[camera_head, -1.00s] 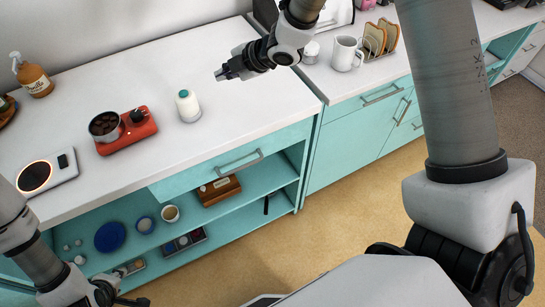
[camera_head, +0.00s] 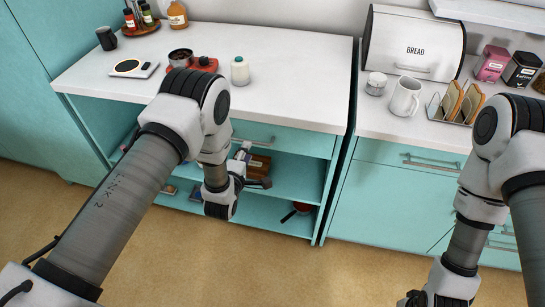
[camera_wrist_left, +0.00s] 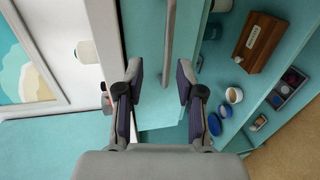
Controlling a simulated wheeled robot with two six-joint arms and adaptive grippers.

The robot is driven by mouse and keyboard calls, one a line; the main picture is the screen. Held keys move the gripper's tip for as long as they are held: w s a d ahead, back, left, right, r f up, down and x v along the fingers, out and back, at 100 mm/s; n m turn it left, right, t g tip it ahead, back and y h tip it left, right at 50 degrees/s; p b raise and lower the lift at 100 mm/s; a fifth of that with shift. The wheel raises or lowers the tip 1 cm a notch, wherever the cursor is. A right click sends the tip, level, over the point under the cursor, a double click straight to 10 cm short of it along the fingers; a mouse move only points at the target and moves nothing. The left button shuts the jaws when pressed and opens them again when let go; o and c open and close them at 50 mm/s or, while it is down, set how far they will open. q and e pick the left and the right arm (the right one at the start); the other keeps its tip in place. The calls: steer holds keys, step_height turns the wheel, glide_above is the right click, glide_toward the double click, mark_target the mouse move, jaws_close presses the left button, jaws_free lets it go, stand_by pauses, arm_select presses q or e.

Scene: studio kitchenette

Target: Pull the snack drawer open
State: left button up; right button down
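The snack drawer (camera_head: 300,143) is a teal front under the left white counter. It looks closed, and my arm covers part of it. Its grey bar handle (camera_head: 262,140) shows just above my left gripper (camera_head: 253,166) in the head view. In the left wrist view, my left gripper (camera_wrist_left: 160,78) is open, one finger on each side of the end of the handle (camera_wrist_left: 170,45). I cannot tell whether the fingers touch it.
Open shelves (camera_head: 295,175) under the drawer hold a wooden box (camera_wrist_left: 258,42) and several small dishes. A white bottle (camera_head: 240,70) and a red burner (camera_head: 203,65) stand on the counter (camera_head: 300,65). The floor in front is clear.

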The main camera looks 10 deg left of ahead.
mark_target(253, 141)
arm_select(q)
steer(key=w+f, duration=0.1)
steer(key=w, duration=0.4)
steer(key=w+f, duration=0.1)
steer(key=w, duration=0.1)
steer(key=shift+w+d+f+p, duration=0.2)
steer(key=shift+w+f+p, duration=0.05)
steer(key=shift+f+p, duration=0.1)
steer(key=shift+w+a+f, duration=0.1)
steer(key=shift+w+a, duration=0.1)
steer(key=shift+s+d, duration=0.1)
jaws_close()
arm_select(e)
steer(key=shift+s+a+f+g, duration=0.2)
steer(key=shift+s+f, duration=0.1)
steer(key=shift+s, duration=0.3)
steer(key=shift+s+a+f+g, duration=0.1)
steer(key=shift+s+f+g, duration=0.15)
steer(key=shift+s, duration=0.3)
